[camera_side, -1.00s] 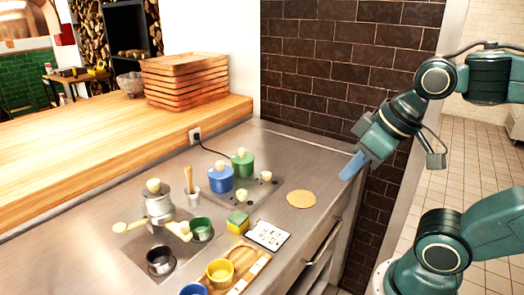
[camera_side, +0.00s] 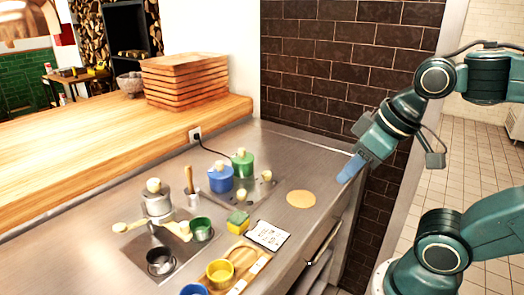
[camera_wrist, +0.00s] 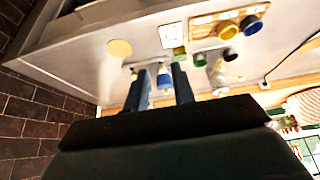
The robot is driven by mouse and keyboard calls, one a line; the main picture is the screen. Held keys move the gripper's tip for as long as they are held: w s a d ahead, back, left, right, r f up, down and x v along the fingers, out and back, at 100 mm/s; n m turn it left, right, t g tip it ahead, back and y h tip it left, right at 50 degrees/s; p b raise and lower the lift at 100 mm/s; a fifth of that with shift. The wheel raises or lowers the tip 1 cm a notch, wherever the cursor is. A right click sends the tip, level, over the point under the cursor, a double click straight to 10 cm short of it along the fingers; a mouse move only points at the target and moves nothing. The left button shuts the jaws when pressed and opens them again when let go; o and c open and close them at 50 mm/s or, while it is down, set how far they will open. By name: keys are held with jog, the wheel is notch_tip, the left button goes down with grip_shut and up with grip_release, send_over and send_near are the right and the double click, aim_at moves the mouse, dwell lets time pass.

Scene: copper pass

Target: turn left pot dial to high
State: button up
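A blue pot (camera_side: 220,179) and a green pot (camera_side: 243,163) stand side by side on a steel hob plate (camera_side: 259,190); blue is at the left. Each has a cream lid knob. Two small cream dials sit at the plate's front edge, the left dial (camera_side: 241,195) before the blue pot and the right dial (camera_side: 267,175) before the green one. Their settings are too small to read. My gripper (camera_side: 349,168) is high and to the right, well apart from the dials. In the wrist view its fingers (camera_wrist: 163,72) are spread and empty, with the blue pot (camera_wrist: 163,82) showing between them.
A round tan mat (camera_side: 301,198), a white card (camera_side: 268,235) and a yellow-green sponge (camera_side: 238,222) lie on the counter. A wooden tray (camera_side: 245,257) with a yellow cup is at the front. A brick wall (camera_side: 345,70) rises behind.

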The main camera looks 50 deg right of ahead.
jog(key=o, duration=0.4)
jog(key=shift+w+r, duration=0.1)
jog(key=shift+w, duration=0.05)
jog(key=shift+c, duration=0.2)
jog(key=shift+o, duration=0.3)
jog(key=shift+w+r, duration=0.1)
jog(key=shift+w, duration=0.15)
jog(key=n+g, duration=0.6)
jog(key=n, duration=0.3)
send_over(242, 192)
notch_tip(242, 192, down, 5)
jog(key=shift+f, duration=0.2)
jog(key=shift+f, duration=0.1)
jog(key=shift+f, duration=6.8)
